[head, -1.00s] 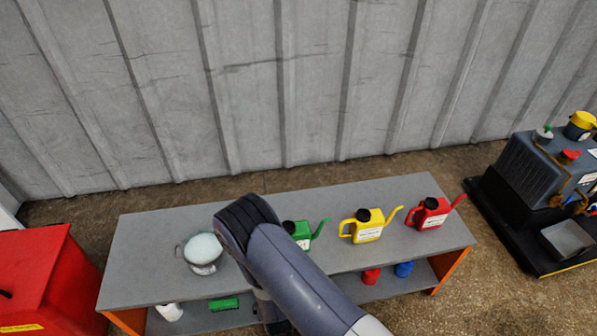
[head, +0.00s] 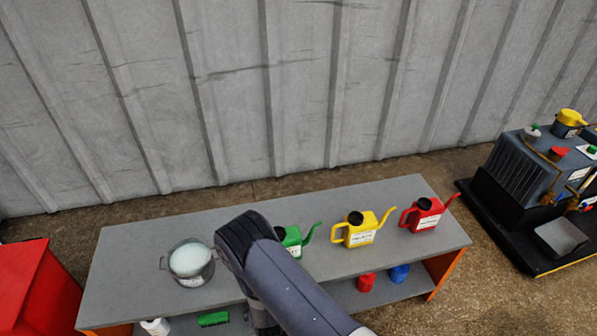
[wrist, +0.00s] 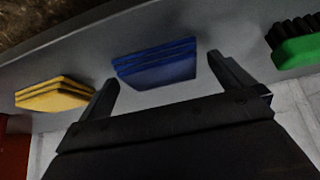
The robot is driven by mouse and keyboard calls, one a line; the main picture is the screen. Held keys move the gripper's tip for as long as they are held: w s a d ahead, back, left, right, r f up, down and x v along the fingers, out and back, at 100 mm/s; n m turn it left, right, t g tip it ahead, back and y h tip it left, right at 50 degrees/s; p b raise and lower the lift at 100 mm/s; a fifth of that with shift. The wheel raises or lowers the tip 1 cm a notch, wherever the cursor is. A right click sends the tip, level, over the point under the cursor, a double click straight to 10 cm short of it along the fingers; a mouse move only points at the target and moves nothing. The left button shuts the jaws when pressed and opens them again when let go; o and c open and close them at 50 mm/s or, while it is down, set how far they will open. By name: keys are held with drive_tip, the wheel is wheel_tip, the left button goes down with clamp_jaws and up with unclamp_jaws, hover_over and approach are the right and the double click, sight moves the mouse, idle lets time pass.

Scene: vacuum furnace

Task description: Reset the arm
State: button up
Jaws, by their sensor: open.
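My arm (head: 275,270) reaches up from the bottom of the head view and bends in front of the grey-topped bench (head: 130,265). The gripper itself is hidden in the head view. In the wrist view my gripper (wrist: 165,85) is open, with its two dark fingers apart and nothing between them. A stack of blue pads (wrist: 155,65) lies beyond the fingertips on a grey surface. A stack of yellow pads (wrist: 55,95) lies to the left, and a green brush (wrist: 297,50) with dark bristles is at the right edge.
A metal pot (head: 190,262) and green (head: 292,240), yellow (head: 360,228) and red (head: 425,214) cans stand on the bench. Red (head: 365,283) and blue (head: 399,273) items sit on its lower shelf. A red box (head: 35,290) is at left, a pump machine (head: 530,165) at right.

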drive_tip(key=shift+p, duration=0.3)
idle(0.6)
drive_tip(key=p+v, duration=0.5)
drive_tip(key=v, duration=0.6)
drive_tip(key=b+x, duration=0.5)
drive_tip(key=x, duration=0.6)
drive_tip(key=shift+f, duration=0.15)
drive_tip(key=shift+b, duration=0.35)
